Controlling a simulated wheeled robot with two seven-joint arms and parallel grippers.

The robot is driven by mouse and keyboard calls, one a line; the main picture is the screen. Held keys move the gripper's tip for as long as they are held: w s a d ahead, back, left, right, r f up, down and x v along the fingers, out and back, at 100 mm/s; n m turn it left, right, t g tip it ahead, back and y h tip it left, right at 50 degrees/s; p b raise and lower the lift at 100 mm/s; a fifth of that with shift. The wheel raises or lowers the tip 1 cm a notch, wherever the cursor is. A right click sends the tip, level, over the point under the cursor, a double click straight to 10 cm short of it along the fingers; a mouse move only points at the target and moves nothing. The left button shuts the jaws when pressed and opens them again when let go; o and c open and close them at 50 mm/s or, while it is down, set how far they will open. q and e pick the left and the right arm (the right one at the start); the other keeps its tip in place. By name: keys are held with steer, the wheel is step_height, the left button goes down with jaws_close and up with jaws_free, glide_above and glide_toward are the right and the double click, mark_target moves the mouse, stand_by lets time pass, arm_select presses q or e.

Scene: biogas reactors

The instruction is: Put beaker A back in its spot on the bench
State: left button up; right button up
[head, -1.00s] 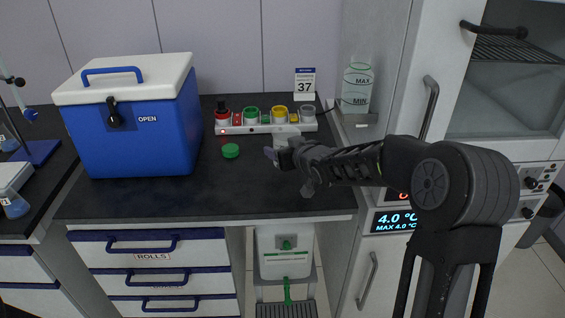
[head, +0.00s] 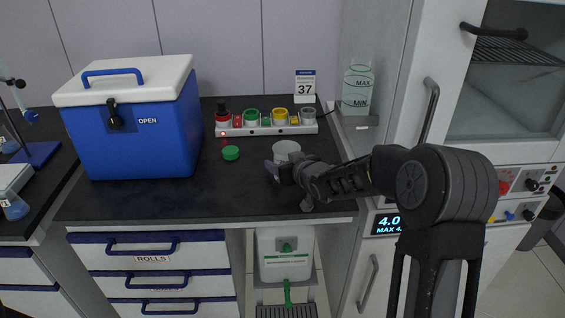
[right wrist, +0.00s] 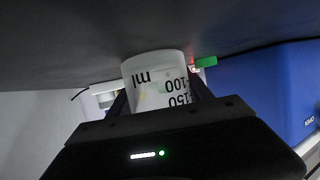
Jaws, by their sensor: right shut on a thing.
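A translucent whitish beaker (head: 287,148) with black "ml", "100" and "150" marks is in my right gripper (head: 283,170), over the right part of the dark bench (head: 180,203). In the right wrist view the beaker (right wrist: 157,82) sits between the two fingers (right wrist: 160,100), its marks upside down and its base toward the bench. I cannot tell whether the base touches the bench. No letter A is readable on it. Part of the beaker is hidden behind the gripper in the head view. My left gripper is not in view.
A white rack (head: 266,130) with red, green, yellow and grey round holders stands behind the beaker. A green cap (head: 231,153) lies to its left. A blue cooler box (head: 135,125) fills the bench's left. A bottle (head: 357,88) stands at right. The front bench is clear.

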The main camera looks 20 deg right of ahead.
steer(key=o, duration=1.7)
steer(key=shift+r, duration=0.1)
steer(key=shift+s, duration=0.1)
steer(key=v, duration=1.1)
steer(key=shift+s+r, duration=0.1)
steer(key=shift+s, duration=0.3)
